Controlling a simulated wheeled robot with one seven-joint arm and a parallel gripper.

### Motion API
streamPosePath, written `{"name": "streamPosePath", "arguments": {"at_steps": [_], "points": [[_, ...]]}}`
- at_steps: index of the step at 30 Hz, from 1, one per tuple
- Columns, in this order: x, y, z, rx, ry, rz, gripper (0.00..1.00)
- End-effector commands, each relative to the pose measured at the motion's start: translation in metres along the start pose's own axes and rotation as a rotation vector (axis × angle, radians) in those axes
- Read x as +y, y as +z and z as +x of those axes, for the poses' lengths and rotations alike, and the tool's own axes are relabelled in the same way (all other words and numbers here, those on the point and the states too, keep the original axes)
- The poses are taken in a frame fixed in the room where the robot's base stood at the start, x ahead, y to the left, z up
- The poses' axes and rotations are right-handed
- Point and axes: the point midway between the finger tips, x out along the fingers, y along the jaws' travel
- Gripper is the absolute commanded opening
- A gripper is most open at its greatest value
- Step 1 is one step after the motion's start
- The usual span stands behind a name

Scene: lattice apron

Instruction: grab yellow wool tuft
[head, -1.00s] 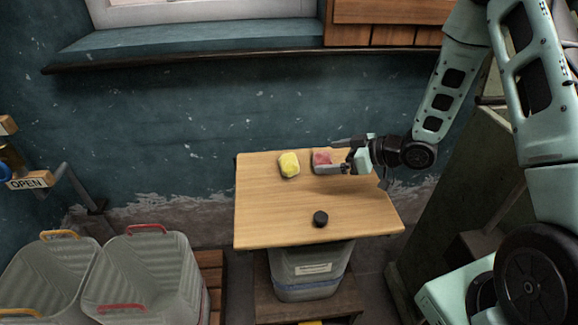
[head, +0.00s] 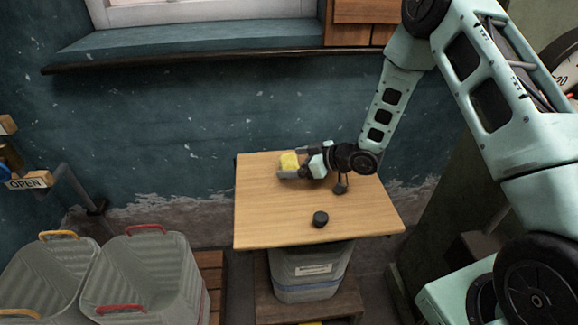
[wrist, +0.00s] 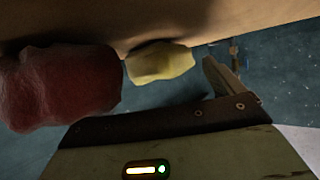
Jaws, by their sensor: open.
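The yellow wool tuft (head: 289,159) lies near the back left of the wooden table. My gripper (head: 292,169) is open beside it, with a grey finger across the tuft's near edge. In the wrist view the yellow tuft (wrist: 160,63) shows beyond the gripper, left of one visible finger (wrist: 222,78). I cannot tell whether the tuft is between the fingers or touched by them. A red tuft (wrist: 58,88) fills the left of the wrist view, close to the camera. It is hidden behind my gripper in the head view.
The wooden table (head: 262,215) has free room at its front left. A teal wall (head: 180,130) rises behind the table.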

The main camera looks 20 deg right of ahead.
Motion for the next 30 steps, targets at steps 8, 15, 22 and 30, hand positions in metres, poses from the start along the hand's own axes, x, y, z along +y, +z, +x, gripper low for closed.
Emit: {"name": "streamPosePath", "arguments": {"at_steps": [8,15,22,30], "points": [[0.0,0.0,0.0,0.0,0.0,0.0,0.57],[0.0,0.0,-0.001,0.0,0.0,0.0,0.47],[0.0,-0.006,-0.003,0.001,0.0,-0.001,0.47],[0.001,-0.051,-0.025,0.002,0.003,-0.003,0.47]]}}
